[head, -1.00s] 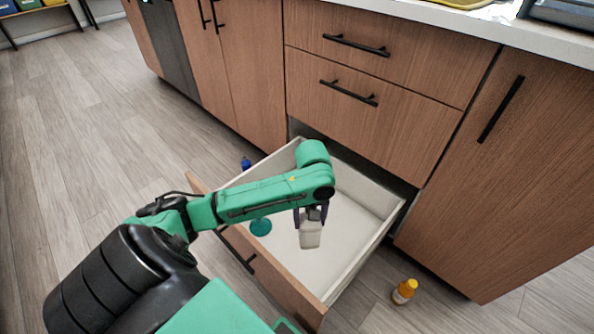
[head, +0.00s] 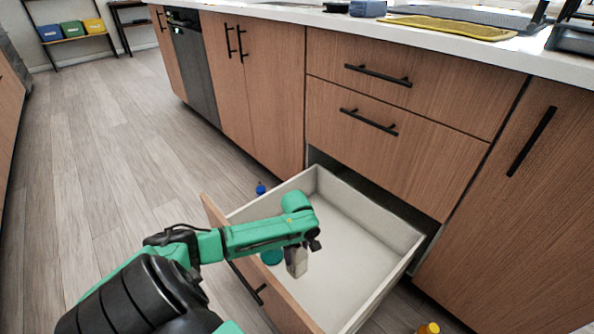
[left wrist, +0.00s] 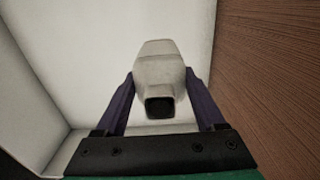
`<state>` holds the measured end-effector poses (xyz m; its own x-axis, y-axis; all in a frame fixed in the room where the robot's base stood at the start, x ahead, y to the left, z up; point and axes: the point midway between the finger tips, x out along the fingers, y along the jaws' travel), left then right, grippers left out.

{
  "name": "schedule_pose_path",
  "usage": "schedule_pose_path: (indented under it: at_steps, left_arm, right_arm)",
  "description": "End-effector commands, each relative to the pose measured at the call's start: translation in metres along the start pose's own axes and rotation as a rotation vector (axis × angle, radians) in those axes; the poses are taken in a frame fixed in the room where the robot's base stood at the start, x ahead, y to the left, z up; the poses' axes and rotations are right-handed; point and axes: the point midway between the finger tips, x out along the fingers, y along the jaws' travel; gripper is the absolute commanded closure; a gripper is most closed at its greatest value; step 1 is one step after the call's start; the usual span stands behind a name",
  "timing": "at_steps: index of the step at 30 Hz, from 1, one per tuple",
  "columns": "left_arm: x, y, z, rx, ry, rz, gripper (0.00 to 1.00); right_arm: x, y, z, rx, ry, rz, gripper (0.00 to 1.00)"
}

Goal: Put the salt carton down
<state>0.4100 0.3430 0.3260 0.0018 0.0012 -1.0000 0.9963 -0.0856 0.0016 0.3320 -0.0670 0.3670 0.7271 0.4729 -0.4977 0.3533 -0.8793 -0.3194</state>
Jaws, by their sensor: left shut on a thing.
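The salt carton (head: 296,261) is a small pale box-like container with a dark end. It is in my left gripper (head: 303,247), above the open bottom drawer (head: 391,273). In the left wrist view the carton (left wrist: 164,72) sits between the two purple fingers of the left gripper (left wrist: 163,90), which are shut on it. The drawer's pale floor lies behind it; I cannot tell whether the carton touches that floor. My right gripper is not in view.
A teal round thing (head: 272,257) shows beside the carton, partly hidden by my arm. A blue-capped item (head: 261,188) stands beyond the drawer's left side. A yellow-topped bottle (head: 428,328) is on the floor at right. Much of the drawer floor is clear.

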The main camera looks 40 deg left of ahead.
Motion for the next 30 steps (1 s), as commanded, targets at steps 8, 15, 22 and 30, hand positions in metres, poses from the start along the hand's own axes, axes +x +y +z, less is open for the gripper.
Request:
schedule_pose_path:
  at_steps: [8,15,22,30]
  left_arm:
    - [0.053,0.0,0.001,0.001,0.0,0.0,1.0]
    - [0.073,0.0,0.0,0.001,0.001,0.0,1.0]
    - [0.076,0.0,0.001,0.0,0.0,-0.001,1.0]
    - [0.076,-0.001,0.001,0.001,0.0,-0.002,0.0]
  right_arm:
    - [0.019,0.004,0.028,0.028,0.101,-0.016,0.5]
    - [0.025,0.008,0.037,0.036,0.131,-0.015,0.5]
    - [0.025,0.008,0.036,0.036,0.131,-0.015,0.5]
    - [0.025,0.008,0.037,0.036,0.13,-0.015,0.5]
